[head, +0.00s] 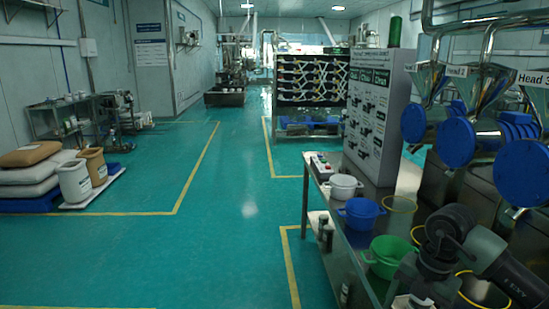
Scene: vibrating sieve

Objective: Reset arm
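My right arm comes in at the bottom right, over the near end of the metal workbench (345,238). It bends at a dark joint and points down towards the bottom edge. The end of this arm, where my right gripper (428,291) sits, is dark and partly cut off, so its fingers cannot be made out. I cannot tell whether it is open or holds anything. My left arm and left gripper are not in the picture.
On the bench stand a white pot (343,187), a blue pot (360,214) and a green pot (387,256), close to my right arm. Yellow rings (399,204) lie beside them. Blue-capped machines (470,143) stand at right. The green floor (235,235) at left is open.

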